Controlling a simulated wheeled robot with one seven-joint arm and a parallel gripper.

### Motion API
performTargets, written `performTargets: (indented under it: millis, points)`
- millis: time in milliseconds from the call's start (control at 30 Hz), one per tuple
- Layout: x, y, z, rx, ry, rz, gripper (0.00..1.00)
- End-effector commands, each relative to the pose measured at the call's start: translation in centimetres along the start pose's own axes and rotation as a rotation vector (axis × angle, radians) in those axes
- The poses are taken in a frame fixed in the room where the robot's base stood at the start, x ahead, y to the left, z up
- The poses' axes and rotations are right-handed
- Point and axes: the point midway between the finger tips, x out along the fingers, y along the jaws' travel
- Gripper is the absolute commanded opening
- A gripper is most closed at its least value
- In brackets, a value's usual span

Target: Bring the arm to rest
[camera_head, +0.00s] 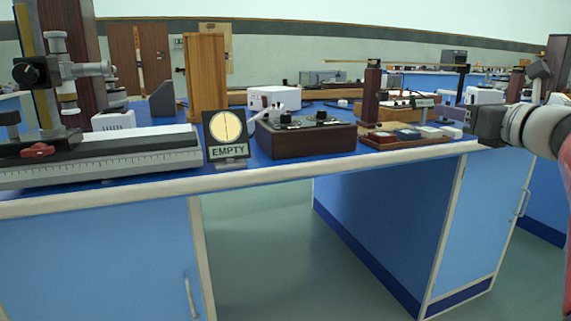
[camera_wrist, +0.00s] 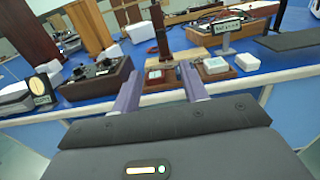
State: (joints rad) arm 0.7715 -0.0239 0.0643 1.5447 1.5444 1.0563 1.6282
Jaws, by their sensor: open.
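My gripper (camera_head: 452,113) is at the right of the head view, just past the front edge of the blue bench. In the wrist view its two purple fingers (camera_wrist: 160,80) stand well apart with nothing between them. My arm comes in from the right edge of the head view.
A dark control box (camera_head: 305,140) and a sign reading EMPTY (camera_head: 228,150) stand left of the tray. A long metal rail instrument (camera_head: 110,155) fills the bench's left. A dark wooden post (camera_head: 371,95) rises behind the tray. Open floor (camera_head: 270,255) shows below the bench.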

Motion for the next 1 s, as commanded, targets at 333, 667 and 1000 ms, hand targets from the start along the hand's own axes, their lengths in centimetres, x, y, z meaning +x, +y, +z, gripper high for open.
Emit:
performTargets:
  millis: [333, 667, 1000]
  points:
    - [0.7, 4.8, -2.4, -0.224, 0.140, 0.063, 0.44]
    - [-0.7, 13.5, -7.9, -0.727, 0.378, 0.268, 0.44]
    - [-12.3, 24.6, -18.9, -1.921, 0.563, 1.011, 0.44]
